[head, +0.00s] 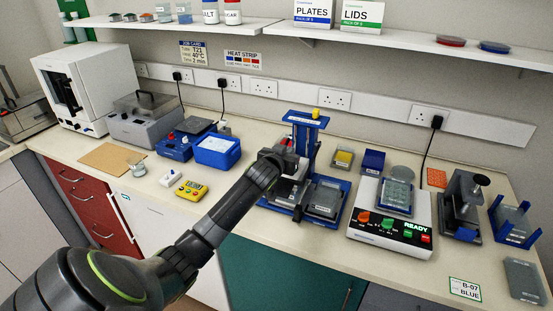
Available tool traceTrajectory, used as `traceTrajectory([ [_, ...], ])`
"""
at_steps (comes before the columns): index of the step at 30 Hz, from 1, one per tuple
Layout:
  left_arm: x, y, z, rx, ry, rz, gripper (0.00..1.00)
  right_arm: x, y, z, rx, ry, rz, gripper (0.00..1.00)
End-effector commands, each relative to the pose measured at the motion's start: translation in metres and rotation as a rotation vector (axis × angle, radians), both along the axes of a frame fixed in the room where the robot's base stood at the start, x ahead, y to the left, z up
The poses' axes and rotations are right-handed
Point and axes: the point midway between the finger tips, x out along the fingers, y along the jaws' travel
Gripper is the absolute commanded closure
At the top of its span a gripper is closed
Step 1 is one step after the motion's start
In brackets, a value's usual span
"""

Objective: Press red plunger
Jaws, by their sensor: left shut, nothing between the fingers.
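A blue pipette stand (308,122) rises near the middle of the bench, with a yellow cap (316,112) on its top. A small red part (284,141) shows low on the stand, just above my left gripper; I cannot tell if it is the red plunger. My left gripper (292,164) is at the stand's left front, shut and holding nothing. My wrist hides part of the stand, and I cannot tell whether the fingertips touch anything. My right gripper is out of view.
A white device with a READY display (392,229) stands right of the stand. A blue box (218,151) and a yellow timer (192,191) are to the left. A black clamp-like device (462,207) is farther right.

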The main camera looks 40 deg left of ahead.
Motion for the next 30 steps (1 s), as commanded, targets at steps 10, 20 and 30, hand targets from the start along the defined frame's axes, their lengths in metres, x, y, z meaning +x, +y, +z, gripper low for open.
traceTrajectory([
  [10, -0.047, -0.011, 0.008, 0.002, -0.002, -0.001, 1.00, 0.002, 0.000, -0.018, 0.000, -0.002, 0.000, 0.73],
  [20, -0.078, -0.018, 0.017, 0.001, -0.002, -0.001, 1.00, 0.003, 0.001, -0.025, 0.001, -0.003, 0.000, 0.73],
  [30, -0.083, -0.020, 0.019, 0.000, -0.001, 0.000, 1.00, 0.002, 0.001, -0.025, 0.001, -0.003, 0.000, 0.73],
])
